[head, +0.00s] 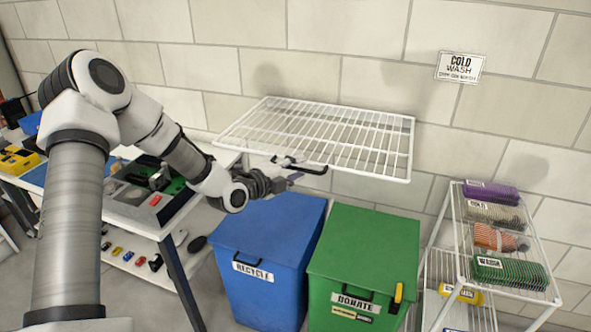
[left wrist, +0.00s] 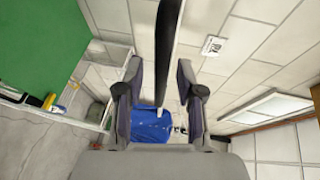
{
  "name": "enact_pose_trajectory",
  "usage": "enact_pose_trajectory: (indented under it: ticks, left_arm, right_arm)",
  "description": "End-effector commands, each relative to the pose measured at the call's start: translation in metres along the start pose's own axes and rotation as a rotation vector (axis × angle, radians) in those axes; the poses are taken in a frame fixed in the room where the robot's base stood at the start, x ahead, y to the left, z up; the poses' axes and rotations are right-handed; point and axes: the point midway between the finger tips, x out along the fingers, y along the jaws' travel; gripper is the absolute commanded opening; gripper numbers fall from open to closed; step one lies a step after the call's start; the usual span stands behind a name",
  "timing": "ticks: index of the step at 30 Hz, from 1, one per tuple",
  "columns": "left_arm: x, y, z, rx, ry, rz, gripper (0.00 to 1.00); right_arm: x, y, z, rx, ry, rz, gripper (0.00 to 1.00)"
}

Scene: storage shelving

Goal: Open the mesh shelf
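The white mesh shelf (head: 340,128) juts out from the wall, above the bins. A black handle (head: 304,168) sits at its front edge. My left gripper (head: 290,182) is at that handle, just below the shelf's front edge. In the left wrist view the two fingers (left wrist: 158,92) stand apart, and a dark bar (left wrist: 171,45), seemingly the handle, runs between them. I cannot tell whether a finger touches it. My right gripper is in neither view.
A blue recycle bin (head: 262,245) and a green donate bin (head: 362,255) stand below the shelf. A white wire rack (head: 462,255) with folded cloths is at the right. A workbench (head: 150,228) with tools is at the left. The wall is close behind.

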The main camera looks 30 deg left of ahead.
Motion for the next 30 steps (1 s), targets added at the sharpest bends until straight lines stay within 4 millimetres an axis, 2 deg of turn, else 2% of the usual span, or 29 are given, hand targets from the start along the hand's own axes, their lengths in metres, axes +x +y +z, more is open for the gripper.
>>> enact_pose_trajectory:
  ticks: [1, 4, 5, 13, 21, 24, 30]
  left_arm:
    - [0.0, 0.0, 0.0, 0.0, 0.0, 0.0, 0.37]
    - [0.0, 0.0, 0.0, 0.0, 0.0, 0.0, 0.02]
    - [0.0, 0.0, 0.0, 0.0, 0.0, 0.0, 0.0]
    - [-0.001, -0.006, -0.001, 0.001, 0.0, 0.0, 0.0]
    - [-0.008, -0.064, -0.003, 0.002, -0.001, -0.004, 0.0]
    - [-0.008, -0.075, -0.003, 0.002, -0.001, -0.002, 0.0]
    - [-0.007, -0.073, -0.003, 0.002, 0.0, -0.001, 0.0]
  right_arm:
    - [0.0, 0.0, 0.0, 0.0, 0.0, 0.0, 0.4]
    - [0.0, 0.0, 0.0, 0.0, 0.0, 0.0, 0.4]
    - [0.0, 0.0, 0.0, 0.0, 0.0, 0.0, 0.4]
    - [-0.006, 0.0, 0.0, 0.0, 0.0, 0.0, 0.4]
    - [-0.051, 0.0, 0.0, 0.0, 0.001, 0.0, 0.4]
    - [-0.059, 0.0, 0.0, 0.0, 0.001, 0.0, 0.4]
    - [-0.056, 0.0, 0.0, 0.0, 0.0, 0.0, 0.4]
